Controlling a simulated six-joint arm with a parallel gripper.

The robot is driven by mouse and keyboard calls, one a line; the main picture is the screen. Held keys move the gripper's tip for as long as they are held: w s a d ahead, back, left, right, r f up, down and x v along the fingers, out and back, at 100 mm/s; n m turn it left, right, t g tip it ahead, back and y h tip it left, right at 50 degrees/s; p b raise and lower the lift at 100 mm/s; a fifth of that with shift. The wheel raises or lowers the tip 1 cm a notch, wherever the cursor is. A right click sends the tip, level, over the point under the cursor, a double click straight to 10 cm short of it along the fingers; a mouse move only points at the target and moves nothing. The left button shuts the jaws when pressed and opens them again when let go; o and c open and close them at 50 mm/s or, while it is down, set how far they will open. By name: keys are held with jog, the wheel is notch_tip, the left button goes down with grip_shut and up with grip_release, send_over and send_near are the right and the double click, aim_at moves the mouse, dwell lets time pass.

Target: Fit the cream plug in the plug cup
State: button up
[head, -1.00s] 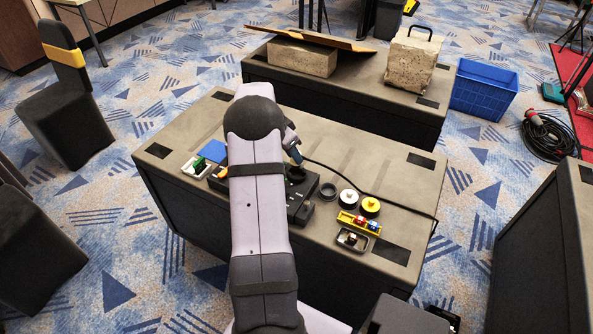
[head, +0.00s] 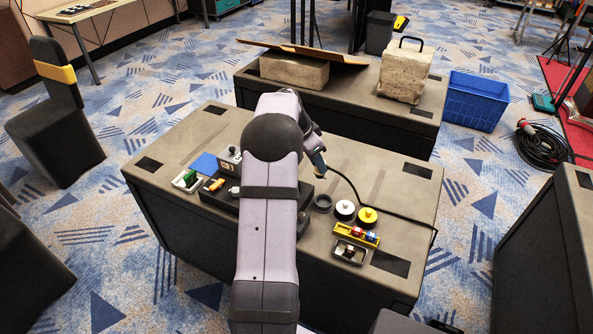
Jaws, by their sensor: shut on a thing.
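My gripper (head: 319,170) is over the middle of the near table, just above and behind the black cup. It is small and partly turned away. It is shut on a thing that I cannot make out. I cannot identify the cream plug for certain; a small whitish piece (head: 235,190) lies on the black box left of my arm. A round, open black cup (head: 323,203) stands right of my arm and may be the plug cup; I cannot tell. My arm hides the middle of the black box.
A white-topped reel (head: 345,208) and a yellow-topped reel (head: 367,216) stand right of the cup. A yellow rack (head: 357,234) and a small tray (head: 349,252) lie in front. A black cable (head: 385,214) crosses the right side. A grey box (head: 229,158) stands at left.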

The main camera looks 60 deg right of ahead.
jog(key=shift+s+a+f+n+t+b, duration=0.1)
jog(key=shift+s+a+f+n+t, duration=0.1)
jog(key=shift+s+a+n, duration=0.2)
jog(key=shift+s+a+f+n+t+b, duration=0.1)
jog(key=shift+s+a+f+n, duration=0.1)
jog(key=shift+s+n, duration=0.25)
jog(key=shift+s+a+f+n+t+b, duration=0.1)
jog(key=shift+s+a+f+n, duration=0.15)
jog(key=shift+s, duration=0.25)
jog(key=shift+f, duration=0.25)
jog(key=shift+f+b, duration=1.9)
jog(key=shift+f, duration=0.85)
jog(key=shift+f+b, duration=1.65)
jog(key=shift+b, duration=0.2)
dwell(1.1)
jog(key=o, duration=1.1)
